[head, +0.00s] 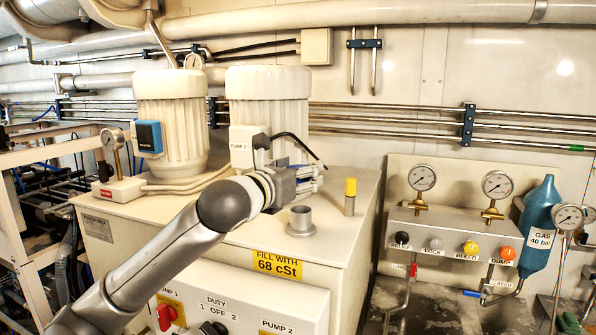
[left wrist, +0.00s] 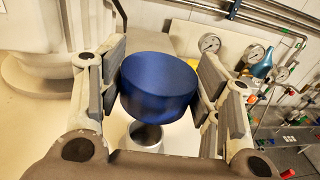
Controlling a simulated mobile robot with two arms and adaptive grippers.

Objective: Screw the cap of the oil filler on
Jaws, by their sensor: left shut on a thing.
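My left gripper (head: 312,180) is shut on a blue round cap (left wrist: 158,86), which sits between the two finger pads in the left wrist view. In the head view the gripper mostly hides the cap. The oil filler neck (head: 300,220) is a short grey open pipe with a flange on the tank top (head: 255,231), just below the gripper. The neck also shows in the left wrist view (left wrist: 146,136), below the cap and partly covered by it. The cap looks apart from the neck. My right gripper is not in view.
A yellow-topped post (head: 350,195) stands right of the filler neck. The pump 2 motor (head: 268,100) is behind the gripper, and another motor (head: 172,120) is to its left. A gauge panel (head: 450,235) and blue gas bottle (head: 539,225) are at the right.

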